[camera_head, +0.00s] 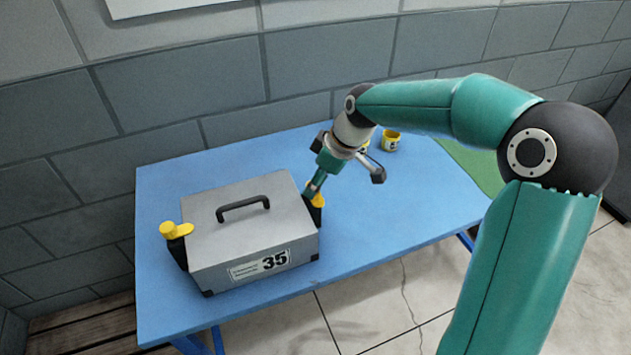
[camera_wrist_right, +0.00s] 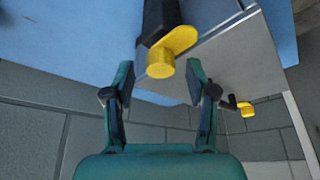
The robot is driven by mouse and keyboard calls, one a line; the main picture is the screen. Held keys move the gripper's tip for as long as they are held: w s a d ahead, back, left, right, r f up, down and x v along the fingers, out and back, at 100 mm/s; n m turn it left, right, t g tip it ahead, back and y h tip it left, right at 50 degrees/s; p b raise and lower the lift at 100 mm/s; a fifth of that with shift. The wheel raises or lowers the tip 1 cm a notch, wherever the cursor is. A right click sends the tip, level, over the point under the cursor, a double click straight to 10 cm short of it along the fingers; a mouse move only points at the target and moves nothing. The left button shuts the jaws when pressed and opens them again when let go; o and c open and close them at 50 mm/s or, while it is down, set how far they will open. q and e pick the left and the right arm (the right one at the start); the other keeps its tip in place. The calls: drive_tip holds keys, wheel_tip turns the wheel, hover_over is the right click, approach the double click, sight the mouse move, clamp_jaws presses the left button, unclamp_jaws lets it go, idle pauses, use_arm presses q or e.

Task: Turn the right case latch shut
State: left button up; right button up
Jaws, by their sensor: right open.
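The grey case (camera_head: 235,232) has a dark top handle and a label reading 35, and sits on the blue table (camera_head: 170,320). Its right latch (camera_head: 318,201) has a yellow lever on a black mount at the right side, partly covered by my gripper. My right gripper (camera_head: 314,189) is right at this latch, coming from above. In the right wrist view, its open fingers (camera_wrist_right: 159,75) stand apart with the yellow lever (camera_wrist_right: 172,48) just beyond and between the tips; contact cannot be told. The left latch (camera_head: 176,230) sticks out at the case's left side. My left gripper is out of view.
A small yellow cup (camera_head: 391,141) stands at the back of the table behind my wrist, with another yellow thing partly hidden beside it. A green mat (camera_head: 472,163) lies at the right. A grey block wall (camera_head: 320,55) stands behind.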

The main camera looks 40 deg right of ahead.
drive_tip(key=shift+w+a+f, duration=0.1)
drive_tip(key=shift+w+f, duration=0.1)
drive_tip(key=shift+f, duration=0.35)
clamp_jaws()
